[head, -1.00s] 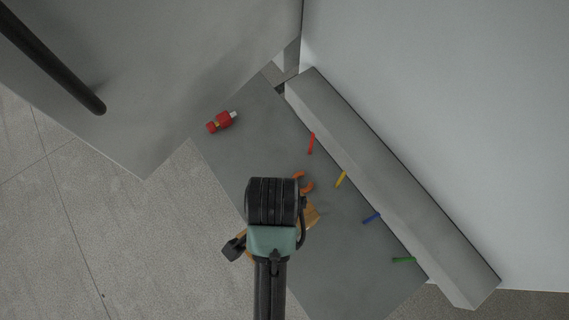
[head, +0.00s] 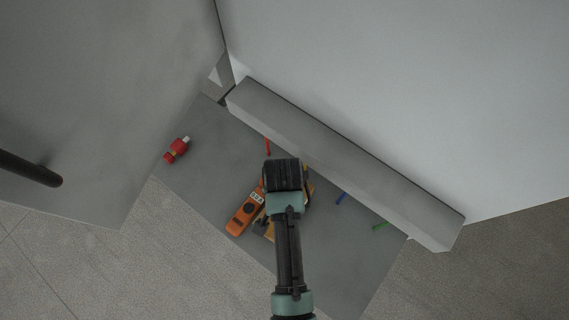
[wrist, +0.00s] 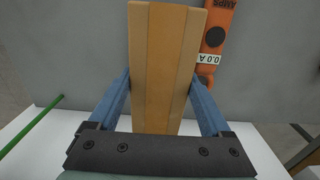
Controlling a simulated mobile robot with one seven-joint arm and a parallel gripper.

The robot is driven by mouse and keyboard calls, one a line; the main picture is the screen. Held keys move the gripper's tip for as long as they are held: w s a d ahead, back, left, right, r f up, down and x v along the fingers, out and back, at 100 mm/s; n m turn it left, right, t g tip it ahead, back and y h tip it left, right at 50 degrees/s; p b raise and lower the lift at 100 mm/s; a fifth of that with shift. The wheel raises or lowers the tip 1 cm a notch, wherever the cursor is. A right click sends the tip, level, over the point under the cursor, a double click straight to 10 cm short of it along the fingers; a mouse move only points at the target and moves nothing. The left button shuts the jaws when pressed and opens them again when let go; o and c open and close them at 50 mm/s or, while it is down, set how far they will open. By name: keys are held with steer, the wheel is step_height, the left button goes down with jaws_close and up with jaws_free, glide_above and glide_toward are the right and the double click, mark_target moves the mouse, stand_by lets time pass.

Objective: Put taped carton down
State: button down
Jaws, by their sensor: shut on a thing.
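In the head view only bits of the carton (head: 269,232) show beside my arm, which hides the rest and the fingers. The carton is over the grey bench top (head: 335,265); I cannot tell whether it touches it.
An orange clamp meter (head: 244,216) lies close left of the carton. A red valve-like thing (head: 176,151) lies farther left. Red (head: 267,146), blue (head: 341,198) and green (head: 381,225) sticks lie along a grey ledge (head: 345,165). Bare bench shows at the lower right.

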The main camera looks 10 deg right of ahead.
steer(key=shift+w+d+f, duration=0.1)
steer(key=shift+w, duration=0.05)
steer(key=shift+f, duration=0.2)
steer(key=shift+f, duration=0.15)
steer(key=shift+c, duration=0.9)
jaws_free()
steer(key=shift+o, duration=0.9)
